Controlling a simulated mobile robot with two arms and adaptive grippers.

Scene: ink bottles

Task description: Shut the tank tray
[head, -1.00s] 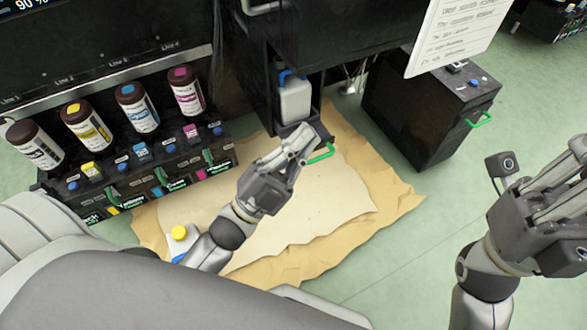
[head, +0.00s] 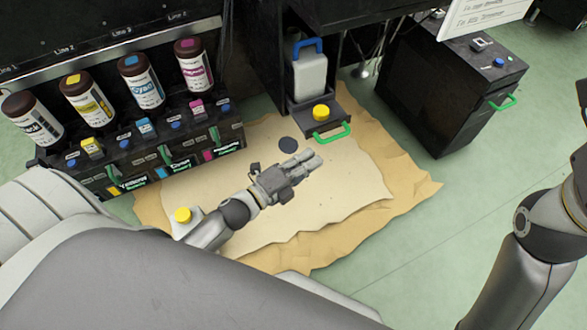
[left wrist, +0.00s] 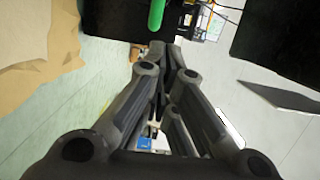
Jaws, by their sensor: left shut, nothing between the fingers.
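The tank tray (head: 340,113) is a black drawer at the foot of the black cabinet, standing pulled out, with a green handle (head: 332,133) on its front. A white tank (head: 310,77) with a blue handle stands at its rear, and a yellow cap (head: 321,112) sits at its front. My left gripper (head: 314,160) is shut and empty above the paper, in front of the green handle and apart from it.
Brown paper (head: 400,190) covers the floor before the tray. A dark disc (head: 288,145) shows on it. A second yellow cap (head: 183,215) is near my left forearm. Ink bottles (head: 140,82) line the left rack. A black box (head: 450,85) stands right of the tray.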

